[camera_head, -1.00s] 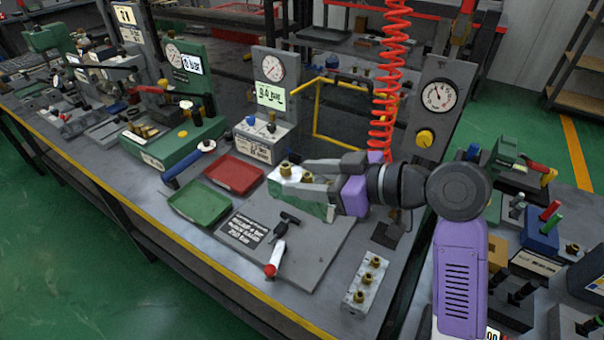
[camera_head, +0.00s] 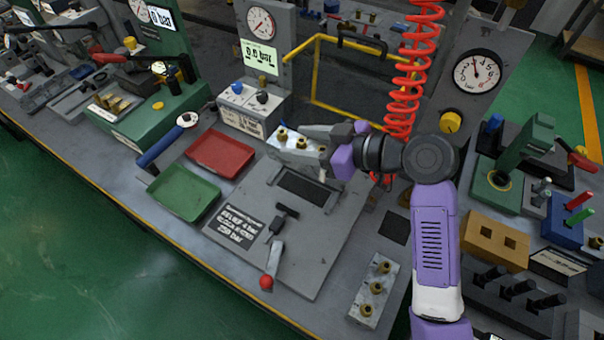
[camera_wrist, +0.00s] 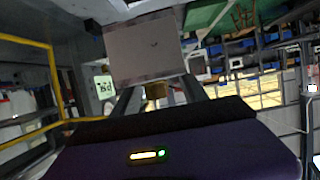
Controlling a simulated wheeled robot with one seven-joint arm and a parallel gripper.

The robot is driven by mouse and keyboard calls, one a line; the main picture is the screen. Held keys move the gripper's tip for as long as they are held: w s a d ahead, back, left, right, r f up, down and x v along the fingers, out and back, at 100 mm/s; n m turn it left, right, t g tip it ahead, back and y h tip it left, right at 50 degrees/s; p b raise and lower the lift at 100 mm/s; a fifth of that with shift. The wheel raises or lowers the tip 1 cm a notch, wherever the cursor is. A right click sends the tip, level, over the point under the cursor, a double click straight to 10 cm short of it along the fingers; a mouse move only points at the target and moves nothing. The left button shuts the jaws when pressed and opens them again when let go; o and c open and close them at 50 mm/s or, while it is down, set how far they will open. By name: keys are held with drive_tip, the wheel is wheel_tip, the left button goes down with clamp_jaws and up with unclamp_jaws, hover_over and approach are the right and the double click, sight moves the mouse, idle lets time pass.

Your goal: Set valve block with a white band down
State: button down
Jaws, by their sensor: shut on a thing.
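My gripper (camera_head: 318,152) is shut on a grey metal valve block (camera_head: 293,148) with brass fittings on top. I hold it beyond the upper edge of a grey fixture plate (camera_head: 335,240), apparently raised. In the wrist view a broad pale-grey face of the held block (camera_wrist: 145,50) shows between the fingers, with a brass fitting below it. I cannot make out a white band on it. The plate has a dark rectangular recess (camera_head: 306,187), which is empty. A second valve block (camera_head: 374,290) with brass fittings stands on the bench at the lower right.
A red tray (camera_head: 221,152) and a green tray (camera_head: 183,192) lie left of the plate. A clamp lever with a red knob (camera_head: 266,282) is on the plate. A gauge stand (camera_head: 264,40) and a red coiled hose (camera_head: 405,95) stand behind. A yellow frame (camera_head: 318,80) is close behind.

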wheel_tip(320, 180, down, 11)
drive_tip(key=shift+f, duration=0.2)
idle(0.4)
drive_tip(key=shift+f, duration=0.2)
drive_tip(key=c, duration=0.6)
unclamp_jaws()
drive_tip(key=shift+s, duration=0.1)
drive_tip(key=shift+r+p, duration=0.2)
drive_tip(key=shift+p, duration=0.1)
drive_tip(key=b+v, duration=0.1)
drive_tip(key=v, duration=1.1)
drive_tip(key=shift+f, duration=0.15)
